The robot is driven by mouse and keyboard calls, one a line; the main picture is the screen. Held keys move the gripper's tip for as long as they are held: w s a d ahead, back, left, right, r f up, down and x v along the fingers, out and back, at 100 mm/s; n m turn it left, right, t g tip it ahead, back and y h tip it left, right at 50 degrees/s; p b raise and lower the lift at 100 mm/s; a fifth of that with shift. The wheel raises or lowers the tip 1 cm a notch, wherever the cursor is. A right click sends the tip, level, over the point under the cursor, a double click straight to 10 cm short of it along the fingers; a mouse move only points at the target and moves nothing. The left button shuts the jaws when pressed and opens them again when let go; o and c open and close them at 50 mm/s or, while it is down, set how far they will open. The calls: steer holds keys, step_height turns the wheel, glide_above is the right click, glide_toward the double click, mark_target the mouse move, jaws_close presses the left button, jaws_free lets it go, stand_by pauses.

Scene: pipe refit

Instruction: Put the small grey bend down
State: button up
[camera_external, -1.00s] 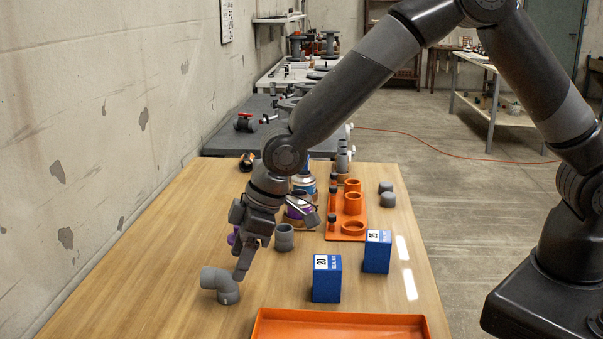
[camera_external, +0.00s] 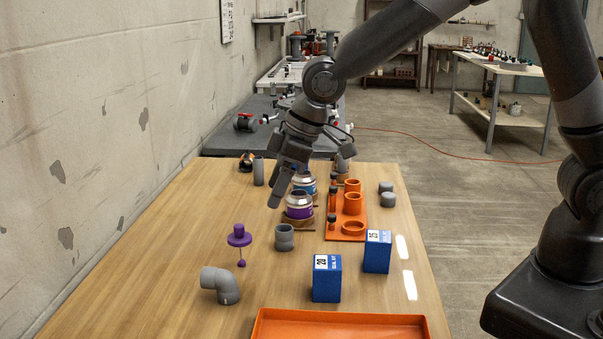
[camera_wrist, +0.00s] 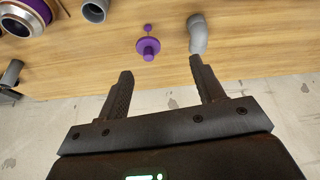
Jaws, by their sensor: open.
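The small grey bend (camera_external: 221,284) lies on the wooden table near its left front part, free of my gripper. It also shows in the wrist view (camera_wrist: 198,34), near the top right. My gripper (camera_external: 275,190) is raised above the table, farther back than the bend, and empty. In the wrist view its two fingers (camera_wrist: 160,85) stand wide apart with nothing between them.
A purple dauber cap (camera_external: 239,236) and a grey coupling (camera_external: 284,237) stand behind the bend. Two blue boxes (camera_external: 327,278) and an orange tray (camera_external: 340,325) lie to the right. Cans (camera_external: 299,206) and an orange rack (camera_external: 345,236) stand farther back.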

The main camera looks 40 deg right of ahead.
steer(key=s+d+r+m+t+h, duration=0.15)
steer(key=d+r, duration=0.25)
steer(key=d, duration=0.5)
steer(key=d+r+m, duration=0.2)
steer(key=d+r, duration=0.2)
steer(key=d, duration=0.4)
steer(key=s+d+r+m+h, duration=0.1)
steer(key=d+r+m, duration=0.1)
steer(key=d+r, duration=0.5)
steer(key=s+d+f+m, duration=0.1)
steer(key=s+d+m, duration=0.4)
steer(key=s+d, duration=1.1)
steer(key=shift+d+t+h, duration=0.45)
steer(key=shift+d, duration=0.75)
